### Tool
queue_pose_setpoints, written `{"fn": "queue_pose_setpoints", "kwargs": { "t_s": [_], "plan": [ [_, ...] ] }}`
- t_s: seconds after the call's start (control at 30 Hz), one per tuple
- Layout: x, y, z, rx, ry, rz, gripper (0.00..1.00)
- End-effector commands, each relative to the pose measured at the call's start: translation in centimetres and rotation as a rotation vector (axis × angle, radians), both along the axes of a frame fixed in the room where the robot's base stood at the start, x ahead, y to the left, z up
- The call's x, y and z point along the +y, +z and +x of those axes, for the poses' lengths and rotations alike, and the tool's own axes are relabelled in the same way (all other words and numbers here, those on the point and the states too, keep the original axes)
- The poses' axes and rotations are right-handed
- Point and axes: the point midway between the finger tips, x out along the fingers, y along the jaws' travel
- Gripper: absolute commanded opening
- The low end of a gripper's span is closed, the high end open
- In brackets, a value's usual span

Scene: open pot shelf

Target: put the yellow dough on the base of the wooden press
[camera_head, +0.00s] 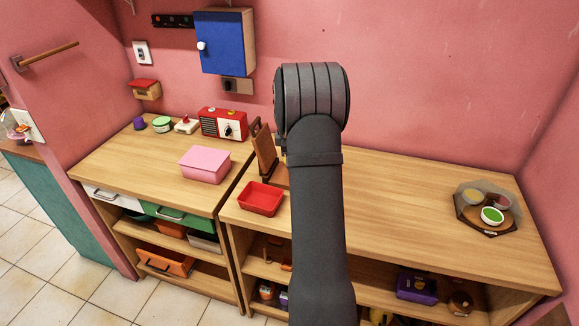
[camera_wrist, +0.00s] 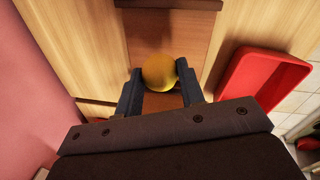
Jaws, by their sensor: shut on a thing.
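The yellow dough (camera_wrist: 159,72) is a round ball between the two fingers of my gripper (camera_wrist: 158,75) in the wrist view. My gripper is shut on it. The brown base of the wooden press (camera_wrist: 150,38) lies behind and beneath the dough in that view; whether the dough touches it I cannot tell. In the head view the wooden press (camera_head: 265,153) stands on the right counter with its lid raised, partly hidden by my arm. My gripper and the dough are hidden behind my arm there.
A red tray (camera_head: 261,199) sits in front of the press; it also shows at the right of the wrist view (camera_wrist: 262,80). A pink box (camera_head: 205,164) and a red radio (camera_head: 223,124) are on the left counter. A tray with small bowls (camera_head: 486,208) is far right. Counter between is clear.

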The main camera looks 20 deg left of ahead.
Motion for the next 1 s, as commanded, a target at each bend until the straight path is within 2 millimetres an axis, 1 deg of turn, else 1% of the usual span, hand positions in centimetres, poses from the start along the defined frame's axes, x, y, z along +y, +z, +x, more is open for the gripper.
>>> {"fn": "queue_pose_setpoints", "kwargs": {
  "t_s": [0.07,0.3,0.33,0.7,0.73,0.8,0.83,1.0],
  "plan": [
    [0.1,-0.5,0.0,0.002,0.0,-0.001,0.13],
    [0.1,-3.7,0.0,0.002,0.0,-0.001,0.13],
    [0.1,-4.0,0.0,0.002,0.0,-0.001,0.13],
    [0.0,-4.4,0.0,0.001,0.0,0.0,0.13],
    [0.0,-4.4,0.0,0.0,0.0,0.0,0.39],
    [0.0,-4.3,0.0,0.0,0.0,0.0,0.53],
    [0.0,-4.3,0.0,0.0,0.0,0.0,0.57],
    [0.1,-4.4,0.0,0.001,0.0,0.0,0.57]
  ]
}}
